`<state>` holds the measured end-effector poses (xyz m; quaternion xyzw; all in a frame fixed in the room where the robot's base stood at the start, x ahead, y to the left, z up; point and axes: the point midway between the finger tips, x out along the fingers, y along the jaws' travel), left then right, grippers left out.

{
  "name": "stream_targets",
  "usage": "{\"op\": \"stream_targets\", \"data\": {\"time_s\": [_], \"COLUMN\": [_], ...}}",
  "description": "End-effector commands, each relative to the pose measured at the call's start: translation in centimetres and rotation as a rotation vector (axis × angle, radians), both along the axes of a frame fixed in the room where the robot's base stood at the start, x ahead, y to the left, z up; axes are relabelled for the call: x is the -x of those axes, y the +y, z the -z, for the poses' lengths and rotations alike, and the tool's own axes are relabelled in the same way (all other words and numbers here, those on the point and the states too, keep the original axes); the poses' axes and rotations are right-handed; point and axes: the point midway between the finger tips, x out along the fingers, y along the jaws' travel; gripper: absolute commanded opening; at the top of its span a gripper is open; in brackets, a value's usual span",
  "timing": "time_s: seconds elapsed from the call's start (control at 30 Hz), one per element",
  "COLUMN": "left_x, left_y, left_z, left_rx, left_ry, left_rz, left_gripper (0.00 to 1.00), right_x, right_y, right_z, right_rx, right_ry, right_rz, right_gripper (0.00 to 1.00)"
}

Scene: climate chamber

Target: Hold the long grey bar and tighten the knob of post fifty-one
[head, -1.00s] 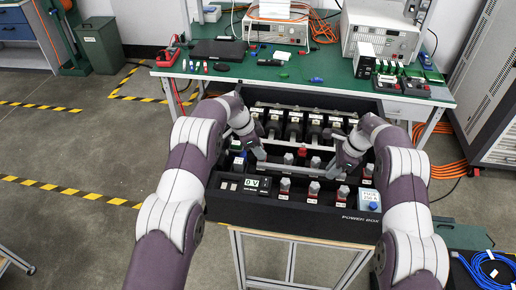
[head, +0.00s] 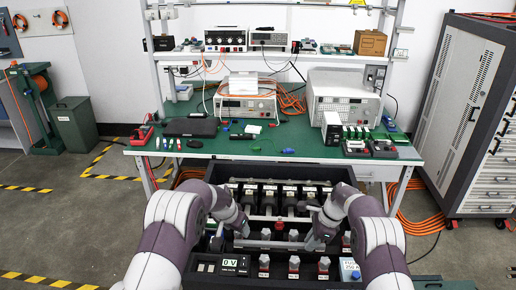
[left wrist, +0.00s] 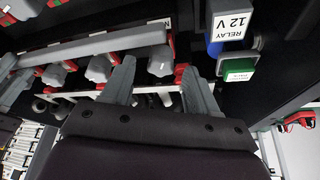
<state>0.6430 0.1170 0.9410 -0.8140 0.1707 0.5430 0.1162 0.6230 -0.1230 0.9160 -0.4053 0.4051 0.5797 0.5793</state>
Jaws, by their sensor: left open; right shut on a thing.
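The long grey bar (head: 272,244) lies across the black power box in the head view; it also shows in the left wrist view (left wrist: 80,48). My right gripper (head: 314,240) is shut on the bar near its right end. My left gripper (head: 244,232) is open near the bar's left end. In the left wrist view, its fingers (left wrist: 157,66) are spread with a grey knob (left wrist: 160,62) between their tips; I cannot tell whether they touch it. Another grey knob (left wrist: 98,68) is left of them. Post numbers are not readable, so I cannot tell which is post fifty-one.
Grey knobs on red posts (head: 294,263) stand along the front of the power box (head: 205,252). Behind is a green bench (head: 215,150) with instruments. A grey cabinet (head: 470,110) stands at right.

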Motion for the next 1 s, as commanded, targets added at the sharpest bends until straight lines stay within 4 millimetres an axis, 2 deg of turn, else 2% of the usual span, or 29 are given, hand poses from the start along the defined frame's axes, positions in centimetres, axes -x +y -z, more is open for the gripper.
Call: {"op": "stream_targets", "data": {"time_s": [0.53, 0.6, 0.97, 1.0], "left_x": [0.0, 0.8, 4.5, 3.4], "left_y": [-0.9, -1.0, -2.0, -1.7], "left_z": [0.0, -2.5, -11.4, -11.4], "left_rx": [0.001, 0.005, 0.007, 0.009], "left_ry": [-0.004, -0.007, -0.004, -0.042], "left_rz": [-0.701, -0.695, -0.697, -0.683], "left_gripper": [0.59, 0.59, 0.59, 0.59], "right_x": [-0.4, -0.4, -0.4, -0.4], "right_y": [-0.1, -0.1, -0.1, -0.1], "right_z": [-0.4, -0.4, -0.4, -0.3], "right_rx": [0.000, 0.000, 0.001, 0.001], "right_ry": [-0.015, -0.015, -0.015, -0.015], "right_rz": [0.003, 0.003, 0.003, 0.003], "right_gripper": [0.00, 0.00, 0.00, 0.00]}}
